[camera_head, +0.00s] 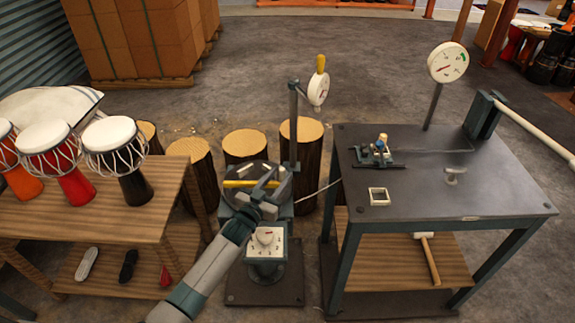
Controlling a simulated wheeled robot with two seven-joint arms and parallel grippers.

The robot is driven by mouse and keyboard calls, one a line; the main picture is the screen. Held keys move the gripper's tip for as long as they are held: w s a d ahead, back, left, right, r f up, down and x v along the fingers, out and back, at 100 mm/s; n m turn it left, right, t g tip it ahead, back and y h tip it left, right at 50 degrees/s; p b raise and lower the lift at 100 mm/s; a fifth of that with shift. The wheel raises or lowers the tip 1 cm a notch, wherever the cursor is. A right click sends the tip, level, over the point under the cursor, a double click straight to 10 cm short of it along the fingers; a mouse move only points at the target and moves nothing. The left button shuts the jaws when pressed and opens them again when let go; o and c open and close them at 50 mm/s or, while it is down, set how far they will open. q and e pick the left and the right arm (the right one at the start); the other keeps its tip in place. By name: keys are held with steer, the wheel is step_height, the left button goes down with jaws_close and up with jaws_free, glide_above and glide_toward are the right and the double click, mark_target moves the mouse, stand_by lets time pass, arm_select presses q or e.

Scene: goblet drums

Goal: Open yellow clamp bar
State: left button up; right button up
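The yellow clamp bar (238,184) lies across the left part of a round dark plate (236,200) on a stand in the middle of the head view. It looks roughly level. Whether a finger touches the bar is not clear. My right gripper is not in view.
Goblet drums (118,150) stand on a wooden bench at left. A dark workbench (400,212) stands at right. Wooden stumps (244,146) stand behind.

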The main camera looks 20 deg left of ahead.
arm_select(q)
steer(key=w+d, duration=0.1)
steer(key=w, duration=0.5)
steer(key=shift+w+d, duration=0.15)
steer(key=shift+w, duration=0.05)
jaws_close()
